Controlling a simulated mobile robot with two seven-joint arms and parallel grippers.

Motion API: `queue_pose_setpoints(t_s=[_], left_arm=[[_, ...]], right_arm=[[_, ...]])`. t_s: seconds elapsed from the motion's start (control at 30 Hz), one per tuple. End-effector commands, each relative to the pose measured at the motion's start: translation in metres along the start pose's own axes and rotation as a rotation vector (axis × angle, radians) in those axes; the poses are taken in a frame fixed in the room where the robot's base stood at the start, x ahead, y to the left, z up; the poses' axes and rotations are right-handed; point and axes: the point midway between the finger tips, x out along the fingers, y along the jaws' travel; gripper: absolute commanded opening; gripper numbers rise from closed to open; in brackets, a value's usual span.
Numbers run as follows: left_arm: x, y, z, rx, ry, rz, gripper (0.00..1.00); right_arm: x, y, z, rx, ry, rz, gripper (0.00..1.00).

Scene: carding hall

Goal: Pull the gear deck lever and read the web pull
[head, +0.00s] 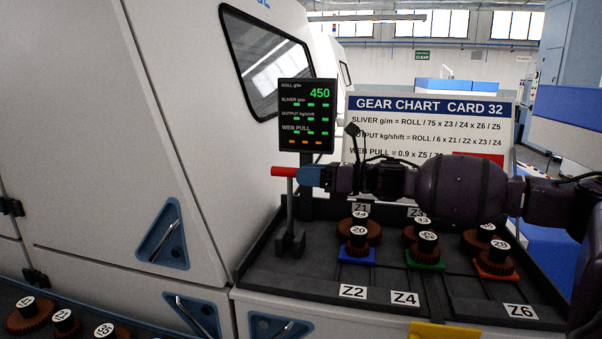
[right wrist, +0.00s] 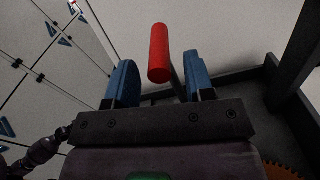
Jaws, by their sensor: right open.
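The gear deck lever has a red handle (head: 284,171) on an upright grey post (head: 290,205) at the left of the gear deck. My right gripper (head: 311,174) comes in from the right, its blue fingers at the handle's right end. In the right wrist view, the red handle (right wrist: 158,55) lies between the two spread fingers, with a gap on each side. The display (head: 306,115) shows 450 for roll; the sliver, output and web pull rows show green dashes. My left gripper is not in view.
The gear deck (head: 268,272) holds several brown gears on coloured bases, right of and in front of the lever. A gear chart card (head: 430,105) stands behind my right arm, which covers part of it. More gears (head: 65,322) lie at lower left. The machine's pale side panel fills the left.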

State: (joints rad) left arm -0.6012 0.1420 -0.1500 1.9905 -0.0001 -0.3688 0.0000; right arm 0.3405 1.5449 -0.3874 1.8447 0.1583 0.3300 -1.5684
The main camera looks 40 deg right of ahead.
Motion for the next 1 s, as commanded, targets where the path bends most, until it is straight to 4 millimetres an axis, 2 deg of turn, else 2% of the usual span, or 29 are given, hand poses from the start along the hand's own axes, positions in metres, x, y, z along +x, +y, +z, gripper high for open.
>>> queue_pose_setpoints(t_s=[0.3,0.7,1.0], left_arm=[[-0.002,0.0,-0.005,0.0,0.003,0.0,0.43],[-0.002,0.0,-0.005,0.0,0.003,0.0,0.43],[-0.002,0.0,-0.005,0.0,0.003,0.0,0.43]], right_arm=[[0.017,0.0,0.001,-0.001,-0.001,0.0,0.48],[0.02,0.0,0.0,-0.001,0.001,0.0,0.48],[0.02,0.0,0.0,-0.001,0.001,0.0,0.03]])
